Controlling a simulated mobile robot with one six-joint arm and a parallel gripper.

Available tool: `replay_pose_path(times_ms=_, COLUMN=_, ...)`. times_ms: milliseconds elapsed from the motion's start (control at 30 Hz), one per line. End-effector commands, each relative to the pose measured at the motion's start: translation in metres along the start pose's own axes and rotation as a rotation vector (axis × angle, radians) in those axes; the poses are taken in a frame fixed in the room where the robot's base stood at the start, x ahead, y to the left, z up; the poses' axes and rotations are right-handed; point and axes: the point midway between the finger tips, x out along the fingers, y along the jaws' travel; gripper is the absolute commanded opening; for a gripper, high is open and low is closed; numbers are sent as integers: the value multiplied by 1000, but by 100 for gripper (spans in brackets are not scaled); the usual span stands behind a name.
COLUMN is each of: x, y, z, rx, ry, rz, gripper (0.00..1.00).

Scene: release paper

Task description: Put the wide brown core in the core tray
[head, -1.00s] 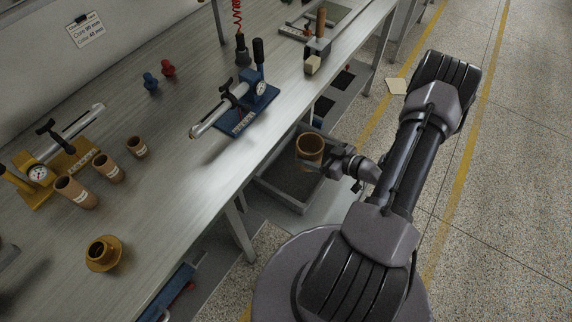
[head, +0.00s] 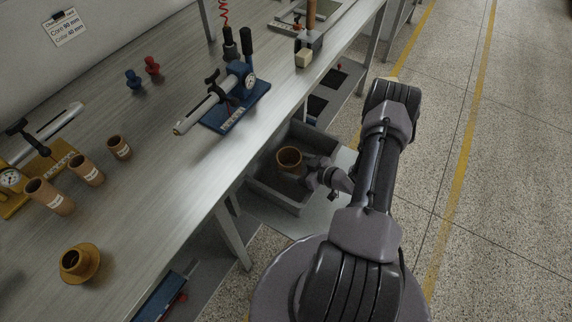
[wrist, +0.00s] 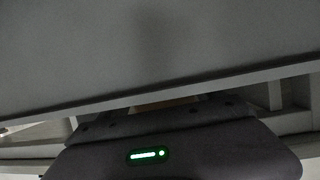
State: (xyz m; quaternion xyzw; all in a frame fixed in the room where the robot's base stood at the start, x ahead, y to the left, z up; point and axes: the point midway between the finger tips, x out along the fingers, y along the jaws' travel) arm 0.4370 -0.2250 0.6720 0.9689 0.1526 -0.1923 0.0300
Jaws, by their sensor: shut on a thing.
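The wide brown core (head: 289,157) is an open tube held upright in my gripper (head: 305,170), which is shut on its right side in the head view. The core tray (head: 272,197) is a dark grey open bin below the bench edge. The core appears within the tray's outline, but I cannot tell whether it touches the floor. In the wrist view, only a thin brown sliver (wrist: 163,105) shows beyond the gripper body; the fingertips are hidden there.
The bench edge (head: 245,165) runs close along the tray's left, with a bench leg (head: 232,236) nearby. Several brown cores (head: 86,169), a flanged brown piece (head: 80,262) and a blue fixture (head: 236,106) stand on the bench. Open floor (head: 460,200) lies right.

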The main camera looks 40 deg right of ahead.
Motion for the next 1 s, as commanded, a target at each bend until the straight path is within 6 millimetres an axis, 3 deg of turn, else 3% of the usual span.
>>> replay_pose_path(times_ms=133, x=30, y=-1, z=-6, rx=-3, ry=1, rz=-4, gripper=32)
replay_pose_path(times_ms=200, x=31, y=-1, z=5, rx=0, ry=0, rz=-1, gripper=32)
replay_pose_path(times_ms=400, x=29, y=0, z=1, rx=-1, ry=1, rz=-1, gripper=32)
replay_pose_path(times_ms=867, x=34, y=-1, z=14, rx=1, ry=-1, rz=-1, gripper=32)
replay_pose_path(times_ms=900, x=34, y=-1, z=14, rx=2, ry=-2, rz=-1, gripper=80)
replay_pose_path(times_ms=1000, x=34, y=-2, z=15, rx=4, ry=-3, rz=-1, gripper=98)
